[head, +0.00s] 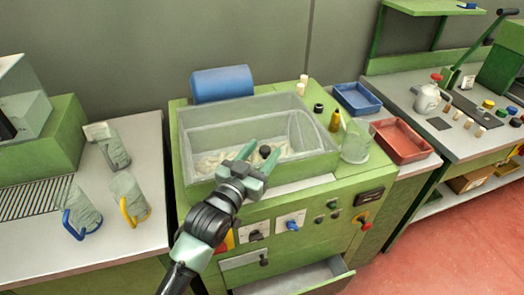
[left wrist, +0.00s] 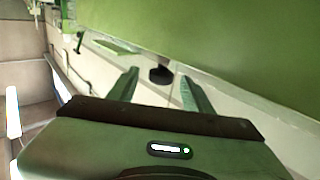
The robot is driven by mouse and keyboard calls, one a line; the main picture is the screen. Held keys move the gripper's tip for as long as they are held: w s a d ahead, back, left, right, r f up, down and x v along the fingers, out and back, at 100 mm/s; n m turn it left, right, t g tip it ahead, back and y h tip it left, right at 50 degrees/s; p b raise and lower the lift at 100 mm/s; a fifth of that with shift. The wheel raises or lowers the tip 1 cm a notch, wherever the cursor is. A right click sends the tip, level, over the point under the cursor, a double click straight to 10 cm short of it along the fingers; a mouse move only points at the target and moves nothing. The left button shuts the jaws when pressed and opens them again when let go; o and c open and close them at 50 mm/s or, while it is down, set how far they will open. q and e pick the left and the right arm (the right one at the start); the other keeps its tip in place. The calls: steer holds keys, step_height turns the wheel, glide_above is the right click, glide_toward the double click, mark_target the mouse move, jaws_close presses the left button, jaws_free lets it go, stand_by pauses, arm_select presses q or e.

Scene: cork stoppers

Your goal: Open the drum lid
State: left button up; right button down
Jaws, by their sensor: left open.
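The drum lid (head: 240,118) is a clear cover on top of the green machine; it looks shut, with pale corks showing through it. Its black knob (head: 265,151) is near the front edge. My left gripper (head: 263,153) is open at the knob. In the left wrist view the knob (left wrist: 160,75) lies between or just beyond the open fingertips of the left gripper (left wrist: 159,78); I cannot tell whether they touch it. My right gripper is not in view.
Blue (head: 357,98) and red (head: 402,140) trays lie farther right. An open drawer (head: 300,280) juts out below.

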arm_select(q)
jaws_close()
stand_by(1.4)
